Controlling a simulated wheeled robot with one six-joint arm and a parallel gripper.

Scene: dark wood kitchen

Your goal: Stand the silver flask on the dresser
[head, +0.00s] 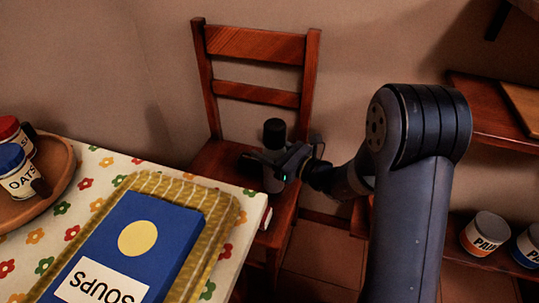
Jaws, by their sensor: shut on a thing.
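The flask shows in front of the wooden chair's seat, just past the corner of the cloth-covered table. I cannot tell whether its base touches the seat. A reddish-brown wooden unit with shelves (482,120), perhaps the dresser, stands at the right edge and is only partly in view. My arm hides part of it.
The chair (258,44) stands against the wall. The flowered table (98,163) fills the left, with a blue SOUPS book (135,245) on a woven mat (228,220) and a round wooden tray (62,165) of tins. Two paint tins (484,235) stand on the low right shelf.

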